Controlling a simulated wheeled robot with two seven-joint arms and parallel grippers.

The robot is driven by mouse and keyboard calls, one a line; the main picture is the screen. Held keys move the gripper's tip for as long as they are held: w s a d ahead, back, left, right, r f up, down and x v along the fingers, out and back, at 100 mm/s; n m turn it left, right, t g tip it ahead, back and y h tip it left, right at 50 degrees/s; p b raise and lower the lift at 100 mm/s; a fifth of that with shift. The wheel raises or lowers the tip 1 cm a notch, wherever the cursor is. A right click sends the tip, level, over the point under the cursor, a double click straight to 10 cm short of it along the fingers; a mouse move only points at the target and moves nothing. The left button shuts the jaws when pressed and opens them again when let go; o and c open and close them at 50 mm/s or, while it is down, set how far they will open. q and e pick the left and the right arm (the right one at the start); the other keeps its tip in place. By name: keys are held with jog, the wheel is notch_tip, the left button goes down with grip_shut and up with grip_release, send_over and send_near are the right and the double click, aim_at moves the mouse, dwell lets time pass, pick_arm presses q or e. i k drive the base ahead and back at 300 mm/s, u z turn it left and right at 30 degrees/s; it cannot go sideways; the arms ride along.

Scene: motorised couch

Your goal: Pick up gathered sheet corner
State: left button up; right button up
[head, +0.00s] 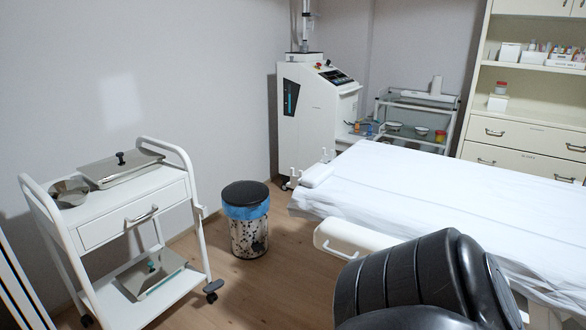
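A white sheet (430,185) covers the top of the couch on the right side of the head view. It has fold lines, and its edge hangs loosely over the near side. A small white bundle or pad (316,175) lies at the couch's left end; I cannot tell whether it is gathered sheet. A pale rounded couch part (355,238) sticks out below the sheet on the near side. A dark ribbed shape in the foreground hides part of the sheet's near edge. Neither of my grippers shows.
A white trolley (135,228) with metal trays stands at the left. A pedal bin (247,222) with a blue liner stands between trolley and couch. A white machine (310,115), a glass-shelved cart (418,105) and a cream cabinet (520,138) stand behind. Some wooden floor (265,280) is clear.

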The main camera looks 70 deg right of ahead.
aim_at(315, 177)
jog(key=z, duration=0.85)
jog(key=i, duration=1.55)
jog(key=z, duration=1.4)
